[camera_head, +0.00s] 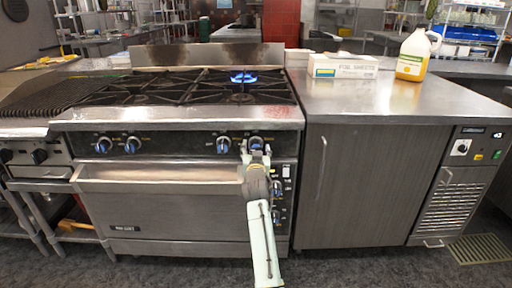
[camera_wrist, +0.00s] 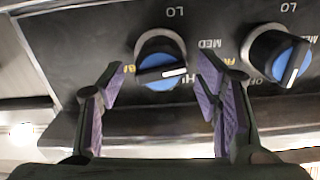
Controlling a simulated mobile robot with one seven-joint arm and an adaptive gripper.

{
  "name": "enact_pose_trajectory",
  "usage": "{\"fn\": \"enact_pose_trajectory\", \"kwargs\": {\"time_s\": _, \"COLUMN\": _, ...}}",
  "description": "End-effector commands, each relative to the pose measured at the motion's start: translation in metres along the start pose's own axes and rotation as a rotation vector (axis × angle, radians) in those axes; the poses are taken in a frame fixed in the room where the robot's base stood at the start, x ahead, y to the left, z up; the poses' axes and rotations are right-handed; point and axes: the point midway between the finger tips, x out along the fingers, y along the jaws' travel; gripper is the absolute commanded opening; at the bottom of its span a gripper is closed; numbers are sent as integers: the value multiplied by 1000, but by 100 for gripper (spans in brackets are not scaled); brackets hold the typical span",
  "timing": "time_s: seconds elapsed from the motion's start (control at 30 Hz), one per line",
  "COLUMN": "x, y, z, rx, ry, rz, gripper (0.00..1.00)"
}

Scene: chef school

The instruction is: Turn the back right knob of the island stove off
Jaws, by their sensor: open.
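The stove (camera_head: 180,117) has a row of black knobs with blue faces on its front panel. A blue flame (camera_head: 243,77) burns on the back right burner. My gripper (camera_head: 256,152) is at the rightmost knob (camera_head: 256,142) of the row and partly covers it. In the wrist view my gripper (camera_wrist: 162,82) is open, with one purple-padded finger on each side of a knob (camera_wrist: 160,62). The fingers look apart from that knob. Its white pointer line lies nearly level in that picture. A second knob (camera_wrist: 279,55) sits to the right, outside the fingers.
The oven door handle (camera_head: 160,180) runs across below the knobs, close under my gripper. More knobs sit down the panel's right side (camera_head: 278,190). A steel counter (camera_head: 400,100) at the right holds a foil sheets box (camera_head: 343,67) and a yellow jug (camera_head: 412,57).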

Motion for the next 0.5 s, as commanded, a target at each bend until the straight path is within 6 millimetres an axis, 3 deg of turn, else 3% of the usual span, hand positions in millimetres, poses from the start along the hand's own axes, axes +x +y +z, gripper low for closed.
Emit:
{"fn": "enact_pose_trajectory", "kwargs": {"time_s": 0.4, "x": 8, "y": -1, "z": 0, "rx": 1, "ry": 0, "rz": -1, "gripper": 58}}
{"fn": "enact_pose_trajectory", "kwargs": {"time_s": 0.5, "x": 8, "y": -1, "z": 0, "rx": 0, "ry": 0, "rz": -1, "gripper": 52}}
